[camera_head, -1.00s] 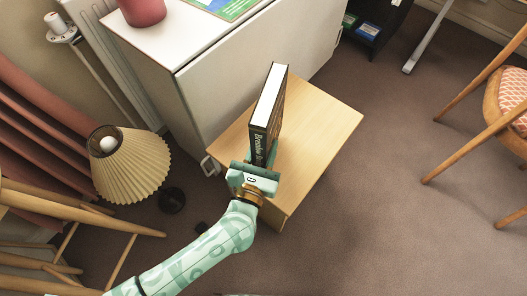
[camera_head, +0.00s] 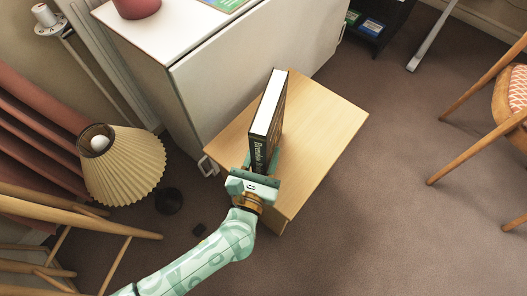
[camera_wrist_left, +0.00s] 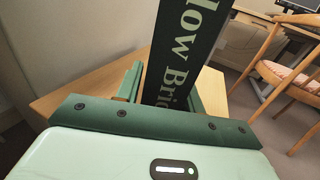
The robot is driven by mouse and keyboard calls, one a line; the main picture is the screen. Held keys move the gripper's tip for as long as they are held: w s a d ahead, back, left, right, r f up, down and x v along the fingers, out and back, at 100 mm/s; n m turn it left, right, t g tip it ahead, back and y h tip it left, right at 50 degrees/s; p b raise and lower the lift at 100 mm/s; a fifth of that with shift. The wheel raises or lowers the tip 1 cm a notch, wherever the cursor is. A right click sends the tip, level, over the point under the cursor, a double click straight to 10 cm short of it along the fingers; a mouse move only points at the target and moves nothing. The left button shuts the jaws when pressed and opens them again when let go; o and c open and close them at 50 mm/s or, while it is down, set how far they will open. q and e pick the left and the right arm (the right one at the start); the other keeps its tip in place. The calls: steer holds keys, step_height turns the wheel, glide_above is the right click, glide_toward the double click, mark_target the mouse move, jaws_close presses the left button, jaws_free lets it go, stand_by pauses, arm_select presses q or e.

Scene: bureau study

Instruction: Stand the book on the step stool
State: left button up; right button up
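The book (camera_head: 268,115) is dark with white page edges and stands upright on the light wooden step stool (camera_head: 323,120). Its lettered spine faces my left gripper. The left gripper (camera_head: 261,163) is at the near, lower end of the spine, with one finger on each side of the book. The fingers look spread, with a small gap beside the book. In the left wrist view, the spine (camera_wrist_left: 180,60) rises between the two green fingers (camera_wrist_left: 164,88). The book's bottom edge is hidden behind the gripper. My right gripper is not in view.
A white cabinet (camera_head: 225,75) stands right behind the stool. A pleated lamp (camera_head: 125,165) and wooden chair legs (camera_head: 80,215) are at the left. Another wooden chair (camera_head: 500,110) is at the right. The carpet (camera_head: 390,200) right of the stool is clear.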

mark_target(259, 169)
arm_select(q)
steer(key=shift+o, duration=0.8)
steer(key=shift+r, duration=0.1)
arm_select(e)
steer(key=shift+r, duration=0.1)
arm_select(q)
steer(key=shift+s+r, duration=0.1)
steer(key=shift+r, duration=0.05)
steer(key=p+v, duration=0.1)
steer(key=v, duration=0.2)
steer(key=shift+s, duration=0.2)
steer(key=p+v, duration=0.2)
steer(key=v, duration=0.6)
steer(key=shift+s, duration=0.25)
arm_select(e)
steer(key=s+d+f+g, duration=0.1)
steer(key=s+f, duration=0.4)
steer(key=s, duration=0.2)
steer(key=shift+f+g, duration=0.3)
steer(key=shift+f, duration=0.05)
